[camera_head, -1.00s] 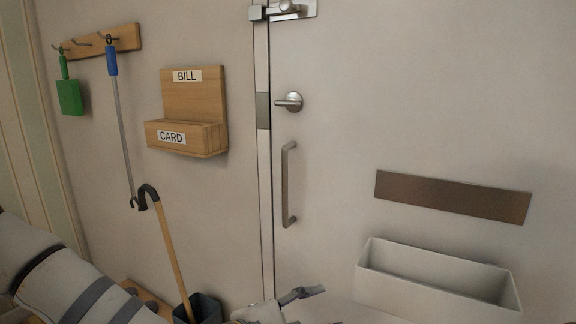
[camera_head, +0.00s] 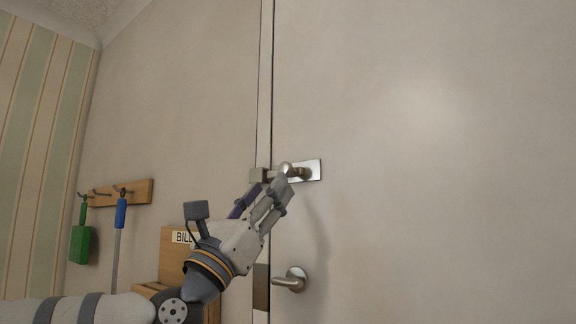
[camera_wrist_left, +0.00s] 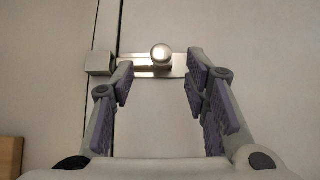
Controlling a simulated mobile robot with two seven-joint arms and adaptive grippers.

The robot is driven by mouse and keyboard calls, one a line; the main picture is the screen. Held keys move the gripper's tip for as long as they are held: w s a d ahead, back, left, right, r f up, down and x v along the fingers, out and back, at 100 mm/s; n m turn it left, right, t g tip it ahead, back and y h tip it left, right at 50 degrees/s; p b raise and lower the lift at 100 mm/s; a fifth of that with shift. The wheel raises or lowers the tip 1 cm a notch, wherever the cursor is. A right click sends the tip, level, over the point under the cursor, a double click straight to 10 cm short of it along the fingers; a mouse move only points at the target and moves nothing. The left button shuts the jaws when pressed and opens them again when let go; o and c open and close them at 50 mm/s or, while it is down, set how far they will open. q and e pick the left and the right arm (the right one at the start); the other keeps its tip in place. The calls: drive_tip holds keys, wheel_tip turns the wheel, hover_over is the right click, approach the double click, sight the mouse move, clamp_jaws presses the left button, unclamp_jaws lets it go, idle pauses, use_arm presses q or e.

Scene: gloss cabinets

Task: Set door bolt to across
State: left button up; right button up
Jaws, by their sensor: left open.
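The door bolt (camera_head: 303,171) is a shiny metal plate with a round knob (camera_head: 286,168), mounted near the edge of the pale door. Its keeper block (camera_head: 257,175) sits on the frame, left of the door gap. In the left wrist view the knob (camera_wrist_left: 161,54) lies ahead, between the open fingers, and the keeper (camera_wrist_left: 99,62) is left of them. My left gripper (camera_head: 266,188) is open, with its fingertips just below the bolt; the wrist view shows it too (camera_wrist_left: 158,82). I cannot tell whether a finger touches the knob. My right gripper is not in view.
A lever handle (camera_head: 291,280) is on the door below the bolt. At the left, a wooden hook rail (camera_head: 140,192) holds a green item (camera_head: 81,243) and a blue-handled tool (camera_head: 121,213). A wooden box (camera_head: 174,252) is partly behind my arm.

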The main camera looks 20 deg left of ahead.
sight(285, 169)
use_arm(q)
drive_tip(key=x, duration=0.6)
drive_tip(key=shift+s+d+r+p, duration=0.1)
drive_tip(key=shift+d+r+p, duration=0.1)
drive_tip(key=shift+p, duration=0.2)
drive_tip(key=shift+w+d+r, duration=0.1)
drive_tip(key=shift+w+r, duration=0.2)
drive_tip(key=shift+w, duration=0.3)
